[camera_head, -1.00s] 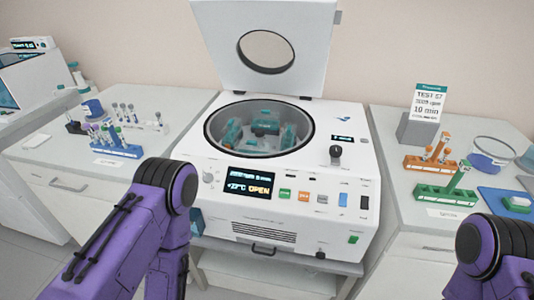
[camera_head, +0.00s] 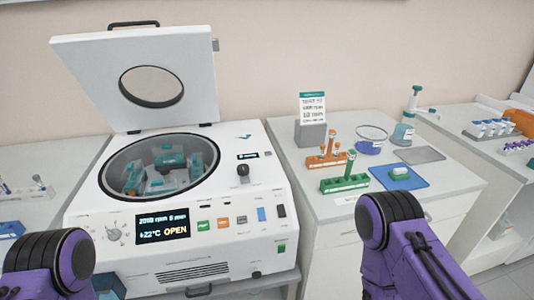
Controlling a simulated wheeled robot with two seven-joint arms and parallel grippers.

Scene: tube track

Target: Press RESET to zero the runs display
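The white centrifuge (camera_head: 190,255) stands with its lid (camera_head: 150,85) up and its rotor bowl open. Its main display (camera_head: 162,226) shows an rpm and minutes line, 22°C and OPEN. A small dark display (camera_head: 248,156) sits at the upper right of the top panel, too small to read; a tiny dark spot is just right of it. Below are a green button (camera_head: 204,225), an orange button (camera_head: 224,222) and a grey button (camera_head: 242,219). Their labels are not legible, so I cannot tell which is RESET. Only purple arm links show; both grippers are out of view.
A black knob (camera_head: 243,171) rises beside the small display. On the right bench are an orange rack (camera_head: 326,160), a green rack (camera_head: 344,184), a sign in a grey block (camera_head: 311,133) and a blue mat (camera_head: 398,177). The lid stands tall behind the bowl.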

